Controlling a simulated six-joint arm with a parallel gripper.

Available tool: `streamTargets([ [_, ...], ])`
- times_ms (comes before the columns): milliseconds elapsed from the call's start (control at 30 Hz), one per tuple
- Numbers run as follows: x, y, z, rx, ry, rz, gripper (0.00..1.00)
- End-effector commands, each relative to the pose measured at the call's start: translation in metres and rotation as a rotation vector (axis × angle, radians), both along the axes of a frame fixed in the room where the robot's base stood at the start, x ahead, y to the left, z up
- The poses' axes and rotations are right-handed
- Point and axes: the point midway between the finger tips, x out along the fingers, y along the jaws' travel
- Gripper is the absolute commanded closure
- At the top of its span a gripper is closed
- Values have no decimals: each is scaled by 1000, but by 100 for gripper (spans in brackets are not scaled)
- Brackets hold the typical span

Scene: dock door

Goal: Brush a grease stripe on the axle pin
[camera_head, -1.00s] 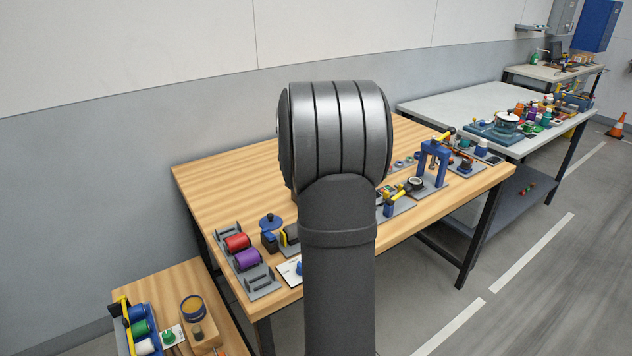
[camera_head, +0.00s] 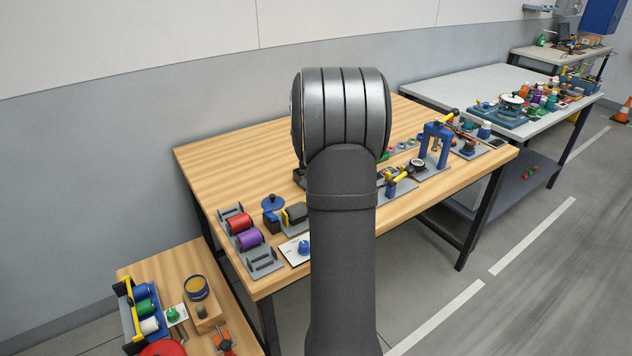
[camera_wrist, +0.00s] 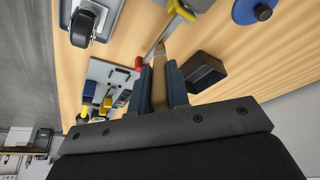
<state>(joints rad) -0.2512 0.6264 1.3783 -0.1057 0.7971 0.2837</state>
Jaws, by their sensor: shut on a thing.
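In the wrist view my gripper (camera_wrist: 161,88) is shut on a slim tan handle (camera_wrist: 159,92), which looks like the brush's. The handle points away from me between the two blue-grey fingers, above the wooden bench (camera_wrist: 232,60). Its far end is hard to make out, so I cannot see bristles or grease. A thin grey rod (camera_wrist: 155,45) shows just beyond the fingertips, near a red-tipped part (camera_wrist: 138,64). I cannot tell whether the rod is the axle pin. In the head view my own arm hides the gripper and what it holds.
A grey plate with yellow clamps (camera_wrist: 105,85) and a caster wheel (camera_wrist: 82,27) lie left. The head view shows a spool rack (camera_head: 262,262), a blue press (camera_head: 437,140) and clear bench (camera_head: 235,165) at the back.

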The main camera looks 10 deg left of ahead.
Motion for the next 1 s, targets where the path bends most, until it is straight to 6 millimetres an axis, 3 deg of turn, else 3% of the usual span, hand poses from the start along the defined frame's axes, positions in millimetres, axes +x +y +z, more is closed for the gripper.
streamTargets([
  [333,23,-23,0,0,0,-2,100],
  [1000,-23,23,0,-1,0,3,100],
])
